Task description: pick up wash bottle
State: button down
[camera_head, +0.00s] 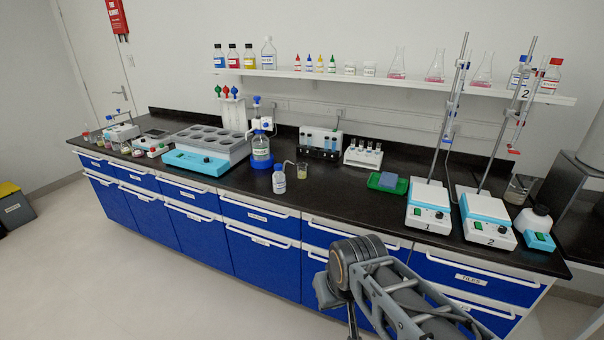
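The wash bottle (279,183) is a small, pale bottle with a label and a thin, bent spout. It stands upright on the black bench top, near the front edge and left of the middle. Its spout curves right towards a small beaker (302,171) holding yellowish liquid. My arm shows at the lower right, in front of the blue cabinets and well apart from the bottle. My gripper cannot be made out in this view.
A dispenser bottle with a blue base (262,152) stands close behind and left of the wash bottle. A green tray (387,183) and two stirrer stands (428,208) (487,222) are to the right. The bench between beaker and green tray is clear.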

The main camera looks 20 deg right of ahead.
aim_at(278, 176)
jog(key=z, duration=0.45)
jog(key=k, duration=0.5)
jog(key=z, duration=0.45)
jog(key=i, duration=0.7)
jog(key=u, duration=1.15)
jog(key=i, duration=1.2)
jog(key=u, duration=1.5)
jog(key=i, duration=0.15)
